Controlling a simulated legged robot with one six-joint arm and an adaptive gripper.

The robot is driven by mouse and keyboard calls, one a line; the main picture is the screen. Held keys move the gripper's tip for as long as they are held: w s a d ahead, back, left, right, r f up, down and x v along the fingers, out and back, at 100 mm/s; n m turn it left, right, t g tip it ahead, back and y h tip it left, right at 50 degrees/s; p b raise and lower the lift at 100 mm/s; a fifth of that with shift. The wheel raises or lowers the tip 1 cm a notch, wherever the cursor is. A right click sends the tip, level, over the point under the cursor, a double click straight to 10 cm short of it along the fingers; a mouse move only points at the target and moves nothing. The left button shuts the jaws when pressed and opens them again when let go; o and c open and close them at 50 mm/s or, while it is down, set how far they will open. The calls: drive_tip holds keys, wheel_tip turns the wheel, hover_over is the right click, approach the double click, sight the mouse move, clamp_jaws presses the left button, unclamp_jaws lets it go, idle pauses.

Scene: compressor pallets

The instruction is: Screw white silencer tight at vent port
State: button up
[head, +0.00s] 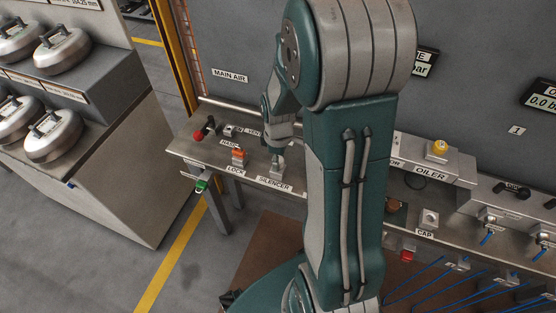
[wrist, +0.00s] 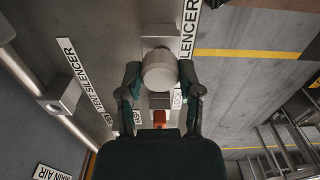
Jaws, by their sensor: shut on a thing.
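The white silencer (wrist: 159,70) is a pale round cylinder between the two fingers of my gripper (wrist: 160,78) in the wrist view. My gripper (head: 278,156) is shut on it, directly over the small block at the SILENCER label (head: 274,184) in the head view. I cannot tell whether the silencer still touches that block. A grey block (wrist: 66,95) beside the VENT SILENCER label (wrist: 84,80) appears to be the vent port, left of the gripper in the wrist view. The silencer is apart from it. The port is small and partly hidden by my arm in the head view.
The orange lock piece (head: 239,154) stands on the bench left of my gripper. A red knob (head: 198,135) is at the bench's left end. A rail (wrist: 30,75) runs along the wall. The yellow oiler knob (head: 439,147) and cap block (head: 429,218) are to the right.

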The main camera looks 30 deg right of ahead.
drive_tip(key=shift+r, duration=0.85)
drive_tip(key=shift+r, duration=0.1)
drive_tip(key=shift+r, duration=0.6)
